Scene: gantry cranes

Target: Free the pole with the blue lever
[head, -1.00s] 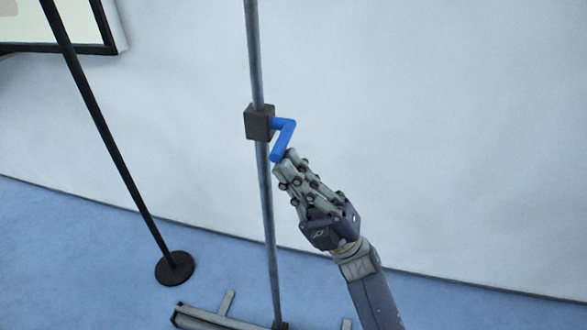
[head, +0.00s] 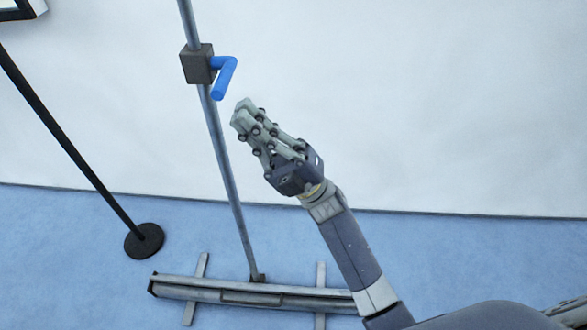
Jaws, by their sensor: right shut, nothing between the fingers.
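The blue lever (head: 225,75) is a bent crank on the right side of a dark grey block (head: 196,64). The block sits around the tall grey pole (head: 224,160), which leans slightly in the picture and rises from a low metal base. My right gripper (head: 241,112) is shut and empty. Its fingertips are just below and to the right of the lever's lower end, with a small gap showing in the picture. My left gripper is not in view.
The grey base (head: 265,292) with cross feet lies on the blue floor. A black post (head: 75,150) on a round black foot (head: 144,241) stands to the left. A white wall is behind.

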